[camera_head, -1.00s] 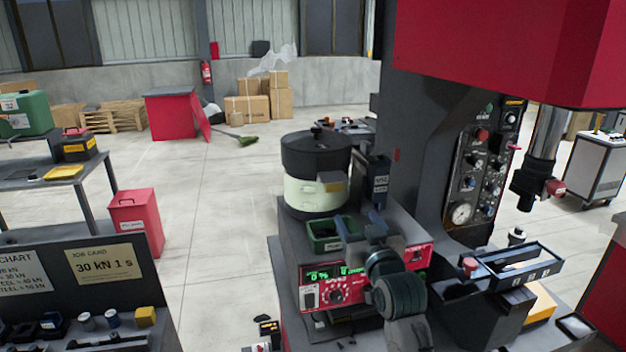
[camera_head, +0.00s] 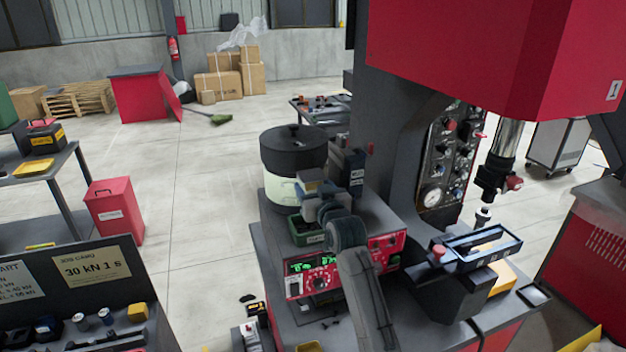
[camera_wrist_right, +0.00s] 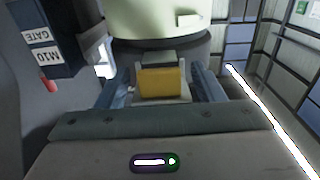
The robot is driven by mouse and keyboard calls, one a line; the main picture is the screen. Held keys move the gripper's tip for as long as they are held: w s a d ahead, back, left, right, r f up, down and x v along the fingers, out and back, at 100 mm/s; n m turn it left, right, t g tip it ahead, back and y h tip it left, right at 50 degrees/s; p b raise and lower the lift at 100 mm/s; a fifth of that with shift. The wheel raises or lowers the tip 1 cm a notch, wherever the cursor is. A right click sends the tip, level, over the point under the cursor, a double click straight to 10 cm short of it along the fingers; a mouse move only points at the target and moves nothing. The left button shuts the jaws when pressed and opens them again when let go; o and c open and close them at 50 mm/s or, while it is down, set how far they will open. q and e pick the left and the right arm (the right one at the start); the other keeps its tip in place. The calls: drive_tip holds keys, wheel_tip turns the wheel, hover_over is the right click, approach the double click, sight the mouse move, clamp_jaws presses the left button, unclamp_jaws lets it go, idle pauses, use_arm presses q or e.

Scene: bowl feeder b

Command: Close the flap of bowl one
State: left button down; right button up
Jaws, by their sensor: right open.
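Bowl one appears to be the drum (camera_head: 292,158) with a black lid and a pale green body, standing on the feeder base in the head view; its pale side also fills the top of the right wrist view (camera_wrist_right: 150,22). My right gripper (camera_head: 320,202) is at the flap. In the right wrist view its open fingers stand on either side of the flap, with nothing gripped. How far the flap is open is unclear. My left gripper is out of view.
A green tray (camera_head: 303,231) is below the flap, beside my right gripper. A dark gate box (camera_head: 347,172) stands right of the drum. A red control panel (camera_head: 370,255) is in front. The press column (camera_head: 385,130) rises at the right.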

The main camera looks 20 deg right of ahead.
drive_tip(key=shift+w, duration=0.5)
drive_tip(key=c, duration=1)
